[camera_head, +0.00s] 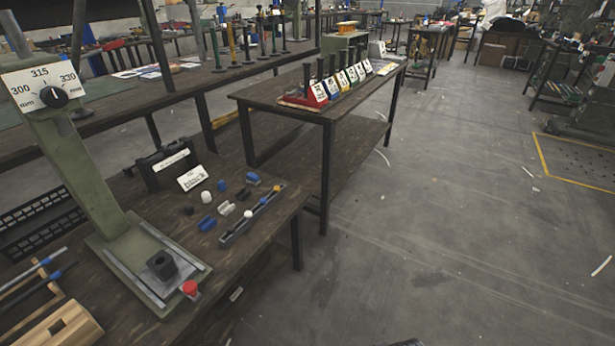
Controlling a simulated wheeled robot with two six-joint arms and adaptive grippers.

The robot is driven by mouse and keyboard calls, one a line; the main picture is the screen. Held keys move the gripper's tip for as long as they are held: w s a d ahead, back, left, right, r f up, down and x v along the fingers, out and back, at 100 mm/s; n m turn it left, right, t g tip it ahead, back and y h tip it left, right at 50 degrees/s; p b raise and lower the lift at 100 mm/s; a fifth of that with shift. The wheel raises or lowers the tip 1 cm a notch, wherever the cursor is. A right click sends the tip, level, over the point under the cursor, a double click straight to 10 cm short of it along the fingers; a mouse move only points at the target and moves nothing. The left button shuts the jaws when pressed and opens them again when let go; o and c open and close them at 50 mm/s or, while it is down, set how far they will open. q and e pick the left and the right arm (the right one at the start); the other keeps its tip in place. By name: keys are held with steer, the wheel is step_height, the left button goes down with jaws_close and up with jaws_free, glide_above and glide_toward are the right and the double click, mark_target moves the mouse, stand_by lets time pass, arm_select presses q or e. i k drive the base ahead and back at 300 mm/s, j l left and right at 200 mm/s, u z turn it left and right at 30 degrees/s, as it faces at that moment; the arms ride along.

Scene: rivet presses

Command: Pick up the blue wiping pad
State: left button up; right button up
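Several small blue items lie on the near dark wooden table (130,215), and I cannot tell for sure which is the wiping pad. A blue block (207,223) lies nearest the front of the group. A blue and grey piece (253,179) lies at the back right. A small blue round piece (222,185) and a small blue piece (243,194) lie between them. All rest apart from any gripper. Neither of my grippers can be made out; a small dark shape cuts the bottom edge, too little to identify.
A green press (90,180) with a dial and a red button (190,288) stands left of the pieces. A grey rail (251,216) lies to their right. A label card (191,178) stands behind. A second table (265,97) holds coloured stands. The floor (430,220) right is clear.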

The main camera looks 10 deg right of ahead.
mark_target(252, 179)
steer(key=u, duration=1.25)
steer(key=z, duration=1.25)
steer(key=i+l+u, duration=0.1)
steer(key=l, duration=0.25)
steer(key=i+l+u, duration=0.1)
steer(key=i+l, duration=0.15)
steer(key=l, duration=0.15)
steer(key=i+l, duration=0.15)
steer(key=l, duration=0.25)
steer(key=u, duration=0.05)
